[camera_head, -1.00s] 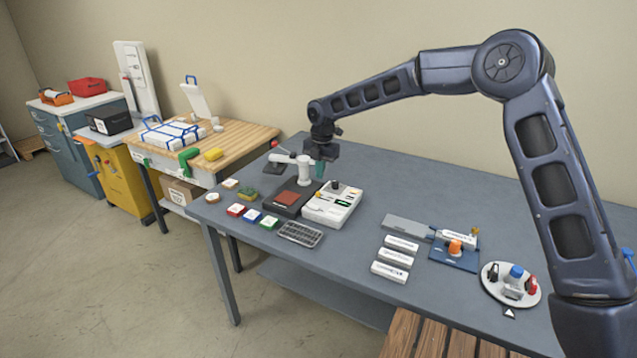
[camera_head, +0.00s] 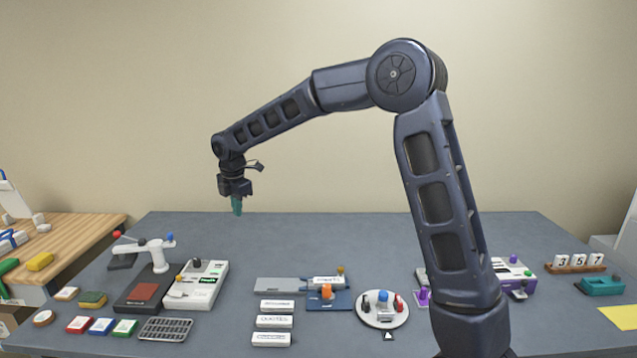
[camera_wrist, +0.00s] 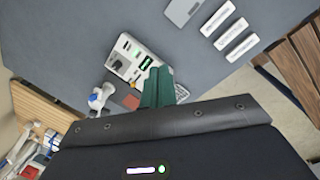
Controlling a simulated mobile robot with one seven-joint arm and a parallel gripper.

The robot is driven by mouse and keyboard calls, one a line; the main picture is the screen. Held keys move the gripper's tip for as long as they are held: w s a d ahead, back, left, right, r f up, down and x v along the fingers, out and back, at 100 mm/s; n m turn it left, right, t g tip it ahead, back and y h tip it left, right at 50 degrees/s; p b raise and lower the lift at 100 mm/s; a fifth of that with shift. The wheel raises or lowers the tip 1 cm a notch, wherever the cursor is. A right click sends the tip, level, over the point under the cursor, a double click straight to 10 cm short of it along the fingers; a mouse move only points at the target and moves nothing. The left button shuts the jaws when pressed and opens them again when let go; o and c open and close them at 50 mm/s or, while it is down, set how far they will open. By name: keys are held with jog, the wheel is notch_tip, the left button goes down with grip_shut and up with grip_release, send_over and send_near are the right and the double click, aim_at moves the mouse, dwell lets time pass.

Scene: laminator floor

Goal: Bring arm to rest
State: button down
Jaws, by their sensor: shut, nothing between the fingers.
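My gripper (camera_head: 237,206) hangs from my raised arm, pointing down above the back left part of the grey table (camera_head: 330,240). Its green fingers are together with nothing between them. They also show in the wrist view (camera_wrist: 158,88), in front of the table top. The gripper is clear of everything on the table. In the head view it is above and behind the white device with switches (camera_head: 198,285).
A white lever press (camera_head: 158,255) stands at the table's left. White labelled blocks (camera_head: 275,321), a blue fixture (camera_head: 328,300) and a round white turntable (camera_head: 382,310) lie at the front. A purple-based device (camera_head: 513,277) is at right. The table's back strip is bare.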

jog(key=s+d+r+m+t, duration=0.1)
jog(key=d+r+m, duration=0.3)
jog(key=d, duration=0.7)
jog(key=s+d+r+m, duration=0.2)
jog(key=d+m, duration=0.3)
jog(key=d, duration=0.6)
jog(key=s+d+r+m+t, duration=0.1)
jog(key=d+r+m, duration=0.35)
jog(key=d, duration=0.55)
jog(key=s+d+f+m, duration=0.2)
jog(key=s+d+m, duration=0.5)
jog(key=s+d, duration=0.2)
jog(key=s+d+f+m+t, duration=0.1)
jog(key=s+d+f+m, duration=0.2)
jog(key=s+d+m, duration=0.4)
jog(key=s+d, duration=0.2)
jog(key=d, duration=0.3)
jog(key=shift+s+m, duration=0.35)
